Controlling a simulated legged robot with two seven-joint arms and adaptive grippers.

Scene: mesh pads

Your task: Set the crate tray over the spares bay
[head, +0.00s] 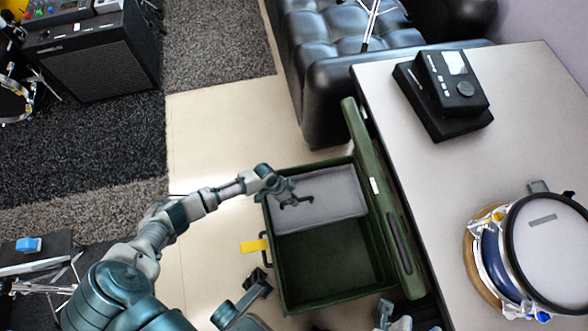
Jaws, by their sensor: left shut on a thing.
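The crate is a dark green open box (337,306) on the floor, its long lid (378,190) standing open along the right side. The grey crate tray (335,189) lies across the far part of the crate. The near part is an open, dark, empty-looking bay (325,262); I see no label naming the spares bay. What lies under the tray is hidden.
A table (430,170) stands close to the right of the lid, bearing a black device (458,83) and a drum (545,245). A black tufted seat (320,60) is behind the crate. A yellow tag (253,246) sticks out left. Floor left of the crate is mostly clear.

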